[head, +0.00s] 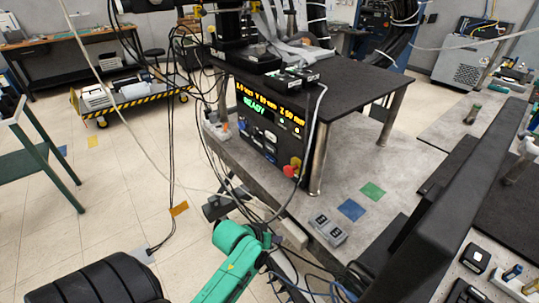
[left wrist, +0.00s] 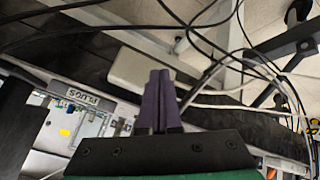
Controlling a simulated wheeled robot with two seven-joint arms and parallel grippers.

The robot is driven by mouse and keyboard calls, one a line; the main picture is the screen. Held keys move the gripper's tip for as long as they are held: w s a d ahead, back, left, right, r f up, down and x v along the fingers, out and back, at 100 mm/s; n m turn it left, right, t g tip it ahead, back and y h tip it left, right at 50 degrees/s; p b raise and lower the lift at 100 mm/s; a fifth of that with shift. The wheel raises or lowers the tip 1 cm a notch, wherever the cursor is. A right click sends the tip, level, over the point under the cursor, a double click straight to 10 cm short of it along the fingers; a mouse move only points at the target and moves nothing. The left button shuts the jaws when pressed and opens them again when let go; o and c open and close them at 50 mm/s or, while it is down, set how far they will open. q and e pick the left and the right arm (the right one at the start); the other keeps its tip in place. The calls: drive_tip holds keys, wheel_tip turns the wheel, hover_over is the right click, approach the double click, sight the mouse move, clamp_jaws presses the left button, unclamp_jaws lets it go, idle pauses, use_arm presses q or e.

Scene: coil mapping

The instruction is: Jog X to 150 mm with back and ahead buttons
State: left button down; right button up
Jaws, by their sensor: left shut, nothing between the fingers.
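The black control box (head: 270,128) stands under the dark tabletop in the head view. Its display (head: 268,107) has yellow axis text, too small to read surely, with green READY below. Small buttons and a red knob (head: 292,167) are on its face. A small grey box (head: 328,230) with two dark square buttons lies on the grey surface to its lower right; I cannot read its marks. My left arm's green wrist is at bottom centre, left of this grey box. My left gripper (left wrist: 160,74) has its purple fingers together, empty, in the left wrist view. My right gripper is out of view.
Blue (head: 351,210) and green (head: 373,191) squares lie on the grey surface. A metal table leg (head: 319,152) stands right of the control box. Black cables hang left of it and cross near my left wrist. A long dark panel (head: 447,190) rises at right.

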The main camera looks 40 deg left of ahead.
use_arm(q)
drive_tip(key=w+a+r+n+t, duration=0.1)
drive_tip(key=w+r+n, duration=0.1)
drive_tip(key=w+a+r+n+t, duration=0.1)
drive_tip(key=w+n+t, duration=0.1)
drive_tip(key=w, duration=0.1)
drive_tip(key=w+a+r+n+t, duration=0.1)
drive_tip(key=w+a+r+n, duration=0.1)
drive_tip(key=w, duration=0.1)
drive_tip(key=shift+r+t, duration=0.35)
drive_tip(key=shift+t, duration=0.05)
drive_tip(key=n+t+y, duration=0.6)
drive_tip(key=n+y, duration=0.1)
drive_tip(key=n, duration=0.7)
approach(266, 132)
drive_tip(key=s+d+f, duration=0.2)
drive_tip(key=s, duration=0.1)
drive_tip(key=a+n+y, duration=0.1)
drive_tip(key=n, duration=0.1)
drive_tip(key=a+r+n+y, duration=0.1)
drive_tip(key=a+n+y, duration=0.1)
drive_tip(key=s+a+r+n+y, duration=0.1)
drive_tip(key=a+n, duration=0.1)
drive_tip(key=shift+a+r+g, duration=0.1)
drive_tip(key=shift+a+g, duration=0.05)
drive_tip(key=shift+g, duration=0.15)
